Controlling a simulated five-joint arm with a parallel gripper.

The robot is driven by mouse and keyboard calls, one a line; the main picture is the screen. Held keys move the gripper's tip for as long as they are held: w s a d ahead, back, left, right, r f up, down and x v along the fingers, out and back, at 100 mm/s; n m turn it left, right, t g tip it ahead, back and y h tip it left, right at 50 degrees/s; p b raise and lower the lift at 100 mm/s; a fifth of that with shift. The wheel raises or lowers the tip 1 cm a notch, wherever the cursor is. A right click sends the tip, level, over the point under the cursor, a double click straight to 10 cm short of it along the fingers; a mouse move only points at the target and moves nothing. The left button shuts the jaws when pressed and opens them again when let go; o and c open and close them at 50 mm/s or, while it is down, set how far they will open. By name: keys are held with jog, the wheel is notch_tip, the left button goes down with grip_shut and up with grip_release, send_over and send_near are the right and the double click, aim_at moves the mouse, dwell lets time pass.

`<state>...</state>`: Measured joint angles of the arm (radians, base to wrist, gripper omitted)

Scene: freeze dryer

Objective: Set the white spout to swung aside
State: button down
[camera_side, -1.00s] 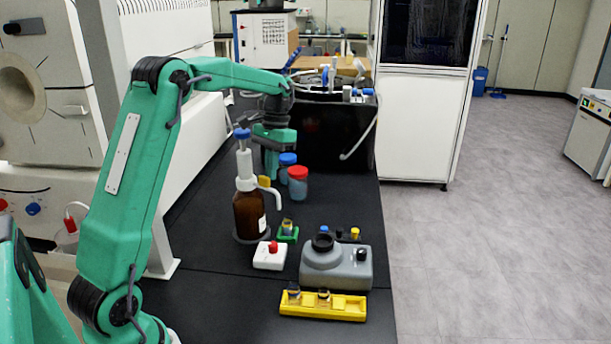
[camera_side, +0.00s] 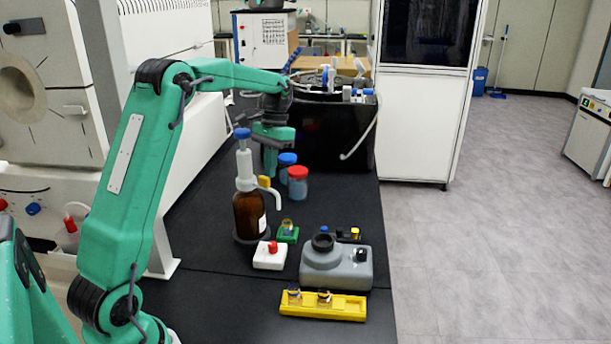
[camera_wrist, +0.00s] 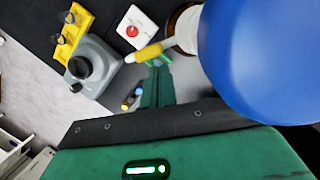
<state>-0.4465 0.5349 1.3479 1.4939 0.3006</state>
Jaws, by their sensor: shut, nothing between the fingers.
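The white spout (camera_side: 272,192) juts to the right from the pump head of a brown dispenser bottle (camera_side: 249,216) and bends down at its tip. The bottle stands upright and has a blue top (camera_side: 242,133). A yellow piece (camera_side: 264,182) sits at the spout. In the wrist view the big blue top (camera_wrist: 265,55) hides most of the bottle, and the spout's white tip (camera_wrist: 130,58) shows past the yellow piece (camera_wrist: 150,52). My gripper (camera_side: 270,174) is shut and empty, pointing down just behind the spout. I cannot tell whether it touches it.
Blue-lidded (camera_side: 287,160) and red-lidded jars (camera_side: 298,180) stand just right of my gripper. In front are a white box with a red knob (camera_side: 270,256), a green holder (camera_side: 288,235), a grey jug (camera_side: 336,266) and a yellow rack (camera_side: 323,306). A black tank (camera_side: 340,140) stands behind.

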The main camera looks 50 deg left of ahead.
jog(key=shift+w+a, duration=0.15)
jog(key=shift+a, duration=0.05)
dwell(0.3)
jog(key=w+a+r, duration=0.2)
jog(key=w+r, duration=0.4)
jog(key=r, duration=0.3)
jog(key=shift+r, duration=0.3)
dwell(0.7)
